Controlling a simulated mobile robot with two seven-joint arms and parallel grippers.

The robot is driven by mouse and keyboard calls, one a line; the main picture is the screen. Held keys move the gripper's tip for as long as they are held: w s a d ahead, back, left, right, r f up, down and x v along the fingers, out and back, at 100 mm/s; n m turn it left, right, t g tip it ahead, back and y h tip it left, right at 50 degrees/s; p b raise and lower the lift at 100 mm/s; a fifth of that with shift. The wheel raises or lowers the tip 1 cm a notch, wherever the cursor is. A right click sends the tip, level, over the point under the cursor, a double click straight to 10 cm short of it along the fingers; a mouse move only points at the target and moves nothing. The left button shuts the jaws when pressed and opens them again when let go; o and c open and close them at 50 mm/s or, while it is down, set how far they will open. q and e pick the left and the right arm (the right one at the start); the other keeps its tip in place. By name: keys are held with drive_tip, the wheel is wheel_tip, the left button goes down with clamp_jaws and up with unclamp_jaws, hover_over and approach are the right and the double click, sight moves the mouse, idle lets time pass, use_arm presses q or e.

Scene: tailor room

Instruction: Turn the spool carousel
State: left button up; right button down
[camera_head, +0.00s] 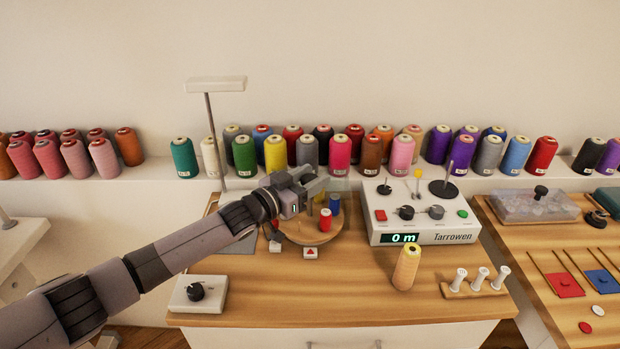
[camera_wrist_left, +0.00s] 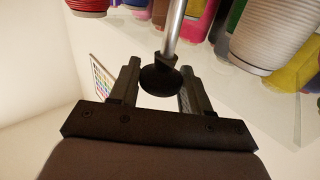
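The spool carousel (camera_head: 300,237) is a round wooden turntable on the worktable, bearing a red spool (camera_head: 325,220), a blue spool (camera_head: 335,203) and yellow thread. My left arm and gripper hide its back left part. My left gripper (camera_head: 315,184) is above it. In the left wrist view, its two fingers (camera_wrist_left: 158,88) stand apart. A black knob (camera_wrist_left: 160,80) on a metal post (camera_wrist_left: 174,28) shows between them, with gaps on both sides. The knob looks like the carousel's centre post, but I cannot be sure. My right gripper is not in view.
A white machine (camera_head: 425,215) reading "0 m" stands right of the carousel. A control box with a black dial (camera_head: 195,292) is front left. A tall stand (camera_head: 213,135) rises behind. Cones line the shelf.

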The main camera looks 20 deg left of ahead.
use_arm(q)
drive_tip(key=shift+o, duration=1.3)
drive_tip(key=shift+s+d+r, duration=0.1)
drive_tip(key=shift+d+r, duration=0.05)
drive_tip(key=shift+d, duration=0.15)
drive_tip(key=shift+a, duration=0.1)
drive_tip(key=shift+a, duration=0.15)
drive_tip(key=v, duration=0.7)
